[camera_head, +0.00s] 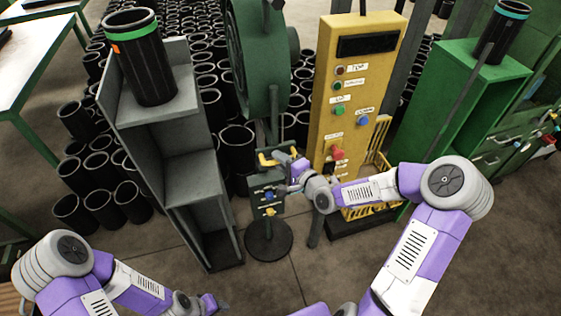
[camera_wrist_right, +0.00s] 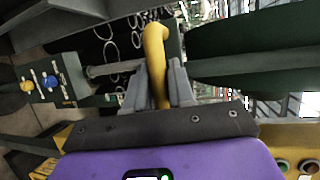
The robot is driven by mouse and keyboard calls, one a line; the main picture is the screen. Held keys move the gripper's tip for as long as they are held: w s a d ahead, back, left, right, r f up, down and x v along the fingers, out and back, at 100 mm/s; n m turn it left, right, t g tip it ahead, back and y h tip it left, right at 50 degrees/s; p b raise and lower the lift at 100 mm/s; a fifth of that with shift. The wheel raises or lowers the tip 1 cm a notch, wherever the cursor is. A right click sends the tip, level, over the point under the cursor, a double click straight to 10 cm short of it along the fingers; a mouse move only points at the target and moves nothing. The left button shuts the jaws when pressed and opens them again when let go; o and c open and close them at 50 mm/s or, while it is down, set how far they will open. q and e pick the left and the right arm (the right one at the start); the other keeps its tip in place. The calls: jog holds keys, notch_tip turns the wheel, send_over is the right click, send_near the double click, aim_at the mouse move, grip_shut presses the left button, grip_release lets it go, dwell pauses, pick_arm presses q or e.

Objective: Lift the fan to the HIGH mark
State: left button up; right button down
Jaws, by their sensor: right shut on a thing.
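The green round fan (camera_head: 262,60) stands at the top middle of the head view, on a thin post rising from a round dark base (camera_head: 269,241). A yellow handle (camera_head: 264,159) sticks out at the post, above a small dark control box (camera_head: 267,203) with a blue and a yellow knob. In the right wrist view, my right gripper (camera_wrist_right: 157,88) is shut on the yellow handle (camera_wrist_right: 155,48), one finger on each side. I cannot make out a HIGH mark. My left gripper (camera_head: 207,303) is low in the head view, away from the fan; its fingers are unclear.
A grey stepped shelf (camera_head: 185,122) bearing a black sleeve (camera_head: 143,62) with a green band stands left of the fan. A yellow button panel (camera_head: 352,95) stands to the right, with a green cabinet (camera_head: 455,105) beyond. Many black sleeves stand behind. The floor in front is clear.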

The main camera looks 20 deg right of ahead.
jog(key=shift+w+r, duration=0.15)
jog(key=shift+r, duration=0.3)
jog(key=c, duration=1.1)
grip_release()
jog(key=shift+o, duration=0.2)
jog(key=shift+s+f, duration=0.1)
jog(key=shift+s, duration=0.1)
jog(key=p+v, duration=0.1)
jog(key=v, duration=0.6)
jog(key=shift+s, duration=0.2)
